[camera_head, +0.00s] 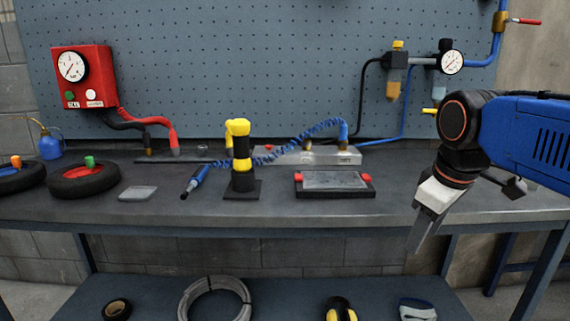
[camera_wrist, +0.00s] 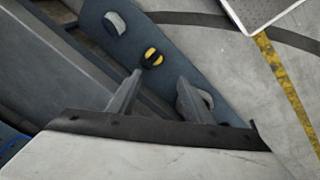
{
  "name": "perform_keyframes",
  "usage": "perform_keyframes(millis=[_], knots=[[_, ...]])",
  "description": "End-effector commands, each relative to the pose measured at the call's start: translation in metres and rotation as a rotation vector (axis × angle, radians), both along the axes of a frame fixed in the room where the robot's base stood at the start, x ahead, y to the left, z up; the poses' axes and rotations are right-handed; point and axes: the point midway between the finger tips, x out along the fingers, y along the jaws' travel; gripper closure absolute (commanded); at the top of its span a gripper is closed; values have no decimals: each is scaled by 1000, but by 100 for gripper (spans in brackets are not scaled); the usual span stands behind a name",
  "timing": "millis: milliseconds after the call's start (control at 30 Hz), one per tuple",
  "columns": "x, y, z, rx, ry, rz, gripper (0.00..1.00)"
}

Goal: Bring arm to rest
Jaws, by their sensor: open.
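My gripper (camera_head: 422,232) hangs at the right in the head view, pointing down in front of the workbench's front edge. Its two fingers are apart with nothing between them. In the wrist view my gripper (camera_wrist: 158,88) also shows as two separated fingers over the lower shelf and floor. My blue arm reaches in from the right edge of the head view. The workbench (camera_head: 300,210) has a dark top and stands behind my gripper.
On the bench are two tyres (camera_head: 84,180), a grey pad (camera_head: 138,193), a yellow-black tool (camera_head: 241,155) on a stand and a dark tray (camera_head: 334,184). The lower shelf (camera_head: 270,300) holds a cable coil (camera_head: 214,283) and a tape roll (camera_head: 116,309). A red gauge box (camera_head: 82,75) hangs on the pegboard.

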Motion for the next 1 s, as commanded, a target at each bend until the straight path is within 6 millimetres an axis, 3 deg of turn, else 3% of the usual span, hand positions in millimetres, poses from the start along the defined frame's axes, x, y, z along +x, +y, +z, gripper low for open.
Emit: perform_keyframes(millis=[33, 200, 433, 600, 1000], knots=[[-16, -3, -18, 22, -13, -64, 54], [-57, -7, -77, 110, -61, -288, 54], [-95, -10, -139, 204, -106, -510, 54], [-104, -11, -156, 231, -117, -570, 54], [-104, -11, -156, 233, -117, -574, 54]])
